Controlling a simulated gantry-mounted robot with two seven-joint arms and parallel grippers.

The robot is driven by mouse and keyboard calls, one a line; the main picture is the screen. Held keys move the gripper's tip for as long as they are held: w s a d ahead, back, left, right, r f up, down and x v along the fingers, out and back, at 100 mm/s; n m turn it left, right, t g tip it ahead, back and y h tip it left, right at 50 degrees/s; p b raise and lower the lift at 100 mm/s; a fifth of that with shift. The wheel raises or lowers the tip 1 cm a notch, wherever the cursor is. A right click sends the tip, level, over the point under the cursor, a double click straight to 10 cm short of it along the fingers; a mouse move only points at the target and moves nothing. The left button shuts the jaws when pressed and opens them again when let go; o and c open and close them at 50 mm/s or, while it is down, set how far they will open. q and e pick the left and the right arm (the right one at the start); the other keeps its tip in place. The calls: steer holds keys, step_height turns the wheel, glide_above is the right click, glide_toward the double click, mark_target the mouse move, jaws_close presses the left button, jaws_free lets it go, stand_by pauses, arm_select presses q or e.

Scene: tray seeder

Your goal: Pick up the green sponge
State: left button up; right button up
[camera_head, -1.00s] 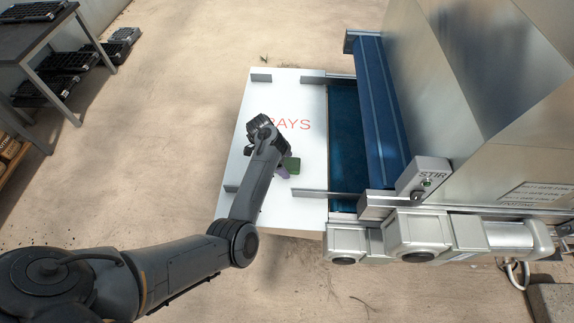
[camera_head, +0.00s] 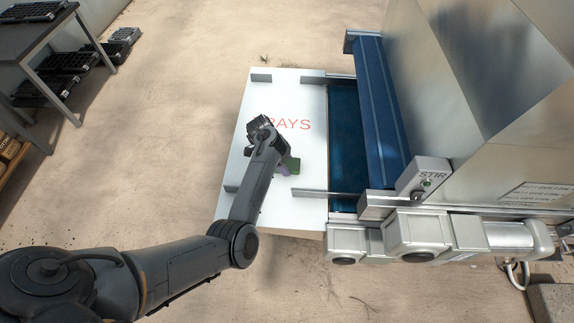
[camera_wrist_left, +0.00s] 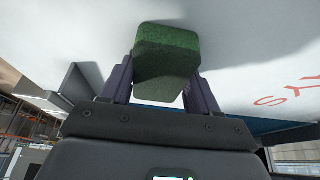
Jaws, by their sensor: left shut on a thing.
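The green sponge (camera_head: 292,164) shows as a small block beside my left gripper (camera_head: 284,167) over the white platform (camera_head: 256,98). In the left wrist view the sponge (camera_wrist_left: 166,50) sits between the two purple-grey fingers of my left gripper (camera_wrist_left: 160,82), which are shut on its sides. Its green top is textured, with a paler face below. The white surface fills the background close by; I cannot tell whether the sponge still touches it. In the head view my wrist and forearm hide part of the gripper. My right gripper is not in view.
The seeder's blue belt and roller (camera_head: 381,110) lie right of the platform, with a STIR box (camera_head: 424,175) on the frame. Low metal guides (camera_head: 308,193) edge the platform. A dark table (camera_head: 32,38) and black trays (camera_head: 68,60) stand at the far left.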

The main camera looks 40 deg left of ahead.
mark_target(291, 163)
arm_select(q)
steer(key=shift+c, duration=0.6)
steer(key=shift+r, duration=0.25)
step_height(291, 163, up, 5)
steer(key=shift+a+f+p, duration=0.1)
steer(key=shift+f+p, duration=0.1)
steer(key=shift+p, duration=0.6)
steer(key=w+d+r+p, duration=0.1)
steer(key=d+r, duration=0.5)
steer(key=d, duration=0.5)
steer(key=shift+d+r, duration=0.2)
steer(key=shift+d, duration=0.2)
steer(key=shift+w, duration=0.1)
steer(key=o, duration=0.4)
steer(key=shift+c, duration=1.1)
